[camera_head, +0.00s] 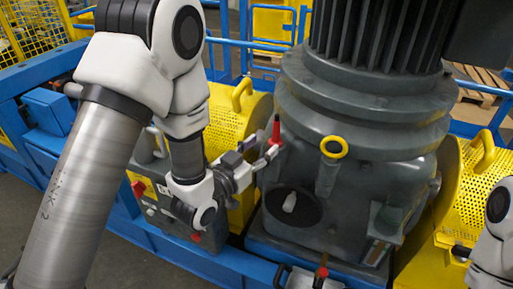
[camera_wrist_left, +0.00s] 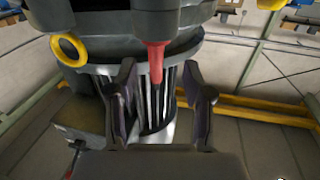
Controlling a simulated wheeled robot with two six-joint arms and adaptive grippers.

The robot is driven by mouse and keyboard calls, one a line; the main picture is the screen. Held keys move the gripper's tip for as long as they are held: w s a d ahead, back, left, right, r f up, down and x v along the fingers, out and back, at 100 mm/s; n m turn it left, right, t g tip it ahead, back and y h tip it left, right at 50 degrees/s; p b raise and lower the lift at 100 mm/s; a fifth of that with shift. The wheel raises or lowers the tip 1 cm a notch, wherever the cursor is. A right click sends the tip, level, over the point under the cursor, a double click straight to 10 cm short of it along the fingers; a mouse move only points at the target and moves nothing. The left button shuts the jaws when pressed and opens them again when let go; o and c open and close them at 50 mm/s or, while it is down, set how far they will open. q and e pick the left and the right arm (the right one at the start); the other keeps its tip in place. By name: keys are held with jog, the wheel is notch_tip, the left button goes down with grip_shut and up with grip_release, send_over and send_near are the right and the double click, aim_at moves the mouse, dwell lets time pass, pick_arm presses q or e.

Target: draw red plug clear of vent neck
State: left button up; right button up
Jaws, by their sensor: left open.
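The red plug (camera_head: 275,132) stands upright on the left shoulder of the grey gearbox housing (camera_head: 360,170). No contact with the plug is visible. My right arm shows at the right edge; its fingers are not clear.
A yellow ring handle (camera_head: 333,147) stands right of the plug on the housing. A finned grey motor (camera_head: 385,35) rises above. Yellow perforated guards (camera_head: 232,125) flank the housing, with blue rails (camera_head: 240,45) behind. A small white object (camera_head: 290,202) lies in a dark round recess.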

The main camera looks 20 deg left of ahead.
aim_at(275, 138)
pick_arm(q)
jog(key=x, duration=0.2)
jog(key=p+x, duration=0.1)
jog(key=x, duration=0.2)
jog(key=shift+w+d, duration=0.1)
jog(key=shift+d, duration=0.35)
jog(key=shift+w+p, duration=0.25)
jog(key=shift+p, duration=0.05)
jog(key=shift+w+a, duration=0.1)
jog(key=shift+w, duration=0.05)
grip_shut()
jog(key=shift+r+p, duration=3.05)
jog(key=shift+r, duration=1.4)
